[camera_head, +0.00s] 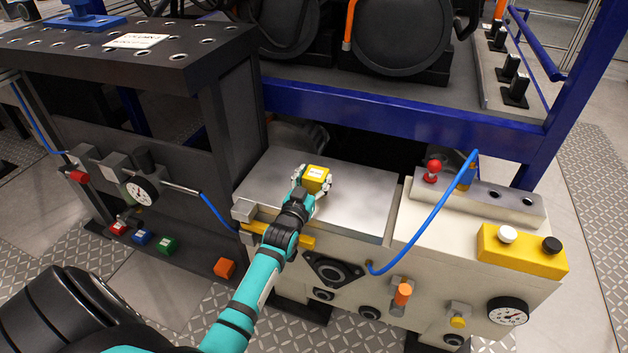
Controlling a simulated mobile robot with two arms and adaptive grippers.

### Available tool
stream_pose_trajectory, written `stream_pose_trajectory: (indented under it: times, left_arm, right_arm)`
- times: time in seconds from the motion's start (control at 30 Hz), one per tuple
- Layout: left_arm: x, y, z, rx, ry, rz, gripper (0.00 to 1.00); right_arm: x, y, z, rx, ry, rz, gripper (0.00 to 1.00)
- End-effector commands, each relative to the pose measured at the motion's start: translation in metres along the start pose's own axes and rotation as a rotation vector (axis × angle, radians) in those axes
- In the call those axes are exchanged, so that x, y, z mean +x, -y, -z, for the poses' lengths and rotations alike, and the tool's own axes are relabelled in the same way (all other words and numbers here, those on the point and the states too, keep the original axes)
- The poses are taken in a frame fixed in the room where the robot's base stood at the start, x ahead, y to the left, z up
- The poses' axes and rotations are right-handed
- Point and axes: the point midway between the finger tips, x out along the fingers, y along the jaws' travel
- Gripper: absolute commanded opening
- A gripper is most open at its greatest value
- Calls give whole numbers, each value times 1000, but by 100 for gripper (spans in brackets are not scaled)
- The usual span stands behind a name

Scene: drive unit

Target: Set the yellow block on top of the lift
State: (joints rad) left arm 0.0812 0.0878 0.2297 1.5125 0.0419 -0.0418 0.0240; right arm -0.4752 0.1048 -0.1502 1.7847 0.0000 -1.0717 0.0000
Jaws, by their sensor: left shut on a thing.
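The yellow block (317,178) has a pale label on its top face. It sits between the fingers of my left gripper (312,190), which is shut on it. The block is over the flat grey metal top of the lift (362,205), near the middle of that plate. I cannot tell whether the block touches the plate or is held slightly above it. My teal left arm reaches up from the bottom of the view. My right gripper is not in view.
A yellow button box (522,251) and a red-knobbed lever (432,171) stand to the right. A blue hose (446,216) arches beside the plate. A dark perforated bench (130,58) is at left. A blue frame beam (400,110) runs behind. The plate's right part is clear.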

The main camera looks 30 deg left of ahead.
Motion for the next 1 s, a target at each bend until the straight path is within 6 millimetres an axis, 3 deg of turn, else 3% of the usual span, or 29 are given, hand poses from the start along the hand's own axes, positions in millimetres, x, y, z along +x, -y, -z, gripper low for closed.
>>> stream_pose_trajectory:
  times: [0.3, 0.33, 0.5, 0.87, 1.0]
  left_arm:
    - [1, 0, 2, -1, -7, 0, 0]
    - [0, 0, -1, -1, 0, 0, 58]
    - [0, 0, -1, -1, 0, 0, 80]
    - [-1, 0, 2, -1, -1, 0, 81]
    - [-22, 0, 1, -1, 2, 0, 81]
  right_arm:
    - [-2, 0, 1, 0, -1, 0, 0]
    - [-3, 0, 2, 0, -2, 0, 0]
    - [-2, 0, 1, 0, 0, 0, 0]
    - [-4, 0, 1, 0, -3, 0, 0]
    - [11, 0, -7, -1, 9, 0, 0]
